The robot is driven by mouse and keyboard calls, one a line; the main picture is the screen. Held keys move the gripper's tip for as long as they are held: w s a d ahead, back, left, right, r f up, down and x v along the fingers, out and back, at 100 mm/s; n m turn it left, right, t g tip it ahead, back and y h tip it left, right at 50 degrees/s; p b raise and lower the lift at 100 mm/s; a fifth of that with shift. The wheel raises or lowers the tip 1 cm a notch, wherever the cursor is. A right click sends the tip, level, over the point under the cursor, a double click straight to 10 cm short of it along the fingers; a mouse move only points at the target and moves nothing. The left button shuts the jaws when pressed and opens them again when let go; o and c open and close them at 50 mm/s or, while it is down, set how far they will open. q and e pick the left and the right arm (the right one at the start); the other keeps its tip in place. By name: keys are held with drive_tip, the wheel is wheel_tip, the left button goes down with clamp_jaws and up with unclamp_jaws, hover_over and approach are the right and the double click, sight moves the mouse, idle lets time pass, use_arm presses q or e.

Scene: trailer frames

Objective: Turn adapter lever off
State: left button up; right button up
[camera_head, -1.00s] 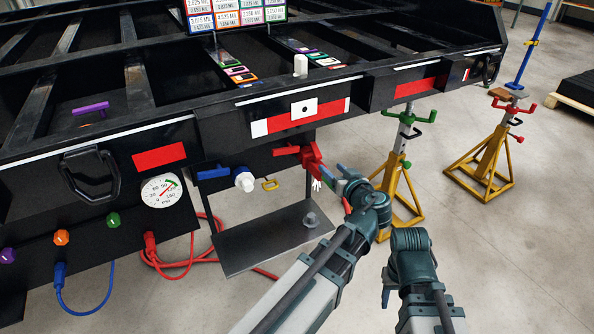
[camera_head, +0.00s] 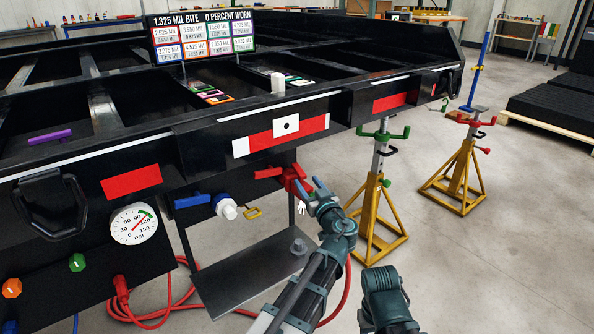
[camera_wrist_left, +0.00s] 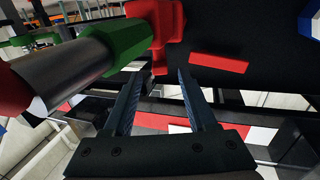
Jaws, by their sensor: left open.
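A red adapter (camera_head: 296,181) hangs under the front of the black trailer frame, with a red lever (camera_head: 267,172) pointing left. In the left wrist view the red adapter body (camera_wrist_left: 172,28) joins a green hex fitting (camera_wrist_left: 128,42), and the red lever bar (camera_wrist_left: 219,63) shows to its right. My left gripper (camera_head: 313,189) is just right of the adapter in the head view. In the wrist view its two fingers (camera_wrist_left: 160,80) are apart with nothing held between them; whether one touches the adapter I cannot tell. My right gripper is out of view.
A blue lever (camera_head: 191,201) with a white fitting (camera_head: 226,206) sits left of the adapter. A pressure gauge (camera_head: 134,223) is further left. A metal shelf (camera_head: 245,275) hangs below.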

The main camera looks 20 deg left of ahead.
sight(298, 167)
use_arm(q)
drive_tip(key=x, duration=0.9)
drive_tip(key=shift+w, duration=0.1)
clamp_jaws()
